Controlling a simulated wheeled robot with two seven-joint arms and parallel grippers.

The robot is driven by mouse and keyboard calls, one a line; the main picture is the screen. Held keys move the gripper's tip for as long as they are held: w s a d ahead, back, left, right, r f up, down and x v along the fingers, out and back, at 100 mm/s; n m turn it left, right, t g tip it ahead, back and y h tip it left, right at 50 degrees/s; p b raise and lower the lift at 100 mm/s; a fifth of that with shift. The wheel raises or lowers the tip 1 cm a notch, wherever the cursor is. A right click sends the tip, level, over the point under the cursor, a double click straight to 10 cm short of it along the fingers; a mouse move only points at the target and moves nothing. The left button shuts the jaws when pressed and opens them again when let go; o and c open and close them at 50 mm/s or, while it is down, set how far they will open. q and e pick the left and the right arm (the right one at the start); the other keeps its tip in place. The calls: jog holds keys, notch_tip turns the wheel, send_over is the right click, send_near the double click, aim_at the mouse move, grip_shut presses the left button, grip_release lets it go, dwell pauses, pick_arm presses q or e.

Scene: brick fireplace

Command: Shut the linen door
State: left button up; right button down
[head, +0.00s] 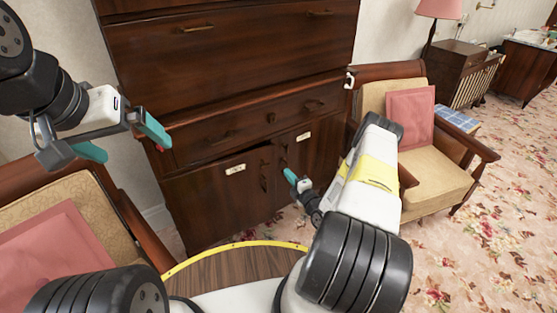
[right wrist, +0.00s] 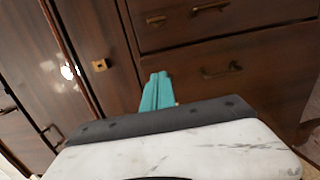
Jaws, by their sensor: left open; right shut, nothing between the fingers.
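A dark wooden cabinet stands ahead in the head view, with two lower doors that each carry a small pale label. The labels are too small to read surely, so I cannot tell which door is the linen one. The left lower door (head: 215,200) stands slightly ajar, with a dark gap along its top edge. The right lower door (head: 318,150) looks flush. My right gripper (head: 290,176) is shut and empty, close in front of the doors; its teal fingers (right wrist: 157,92) are together in the right wrist view. My left gripper (head: 122,141) is open and empty, left of the cabinet front.
Drawers (head: 230,45) above the doors look closed. An armchair with a pink cushion (head: 410,115) stands right of the cabinet, and another armchair (head: 70,220) stands at left near my left arm. Floral carpet (head: 470,240) is open at right.

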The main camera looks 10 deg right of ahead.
aim_at(273, 156)
jog(key=x, duration=1)
jog(key=shift+w, duration=0.35)
jog(key=shift+w, duration=0.1)
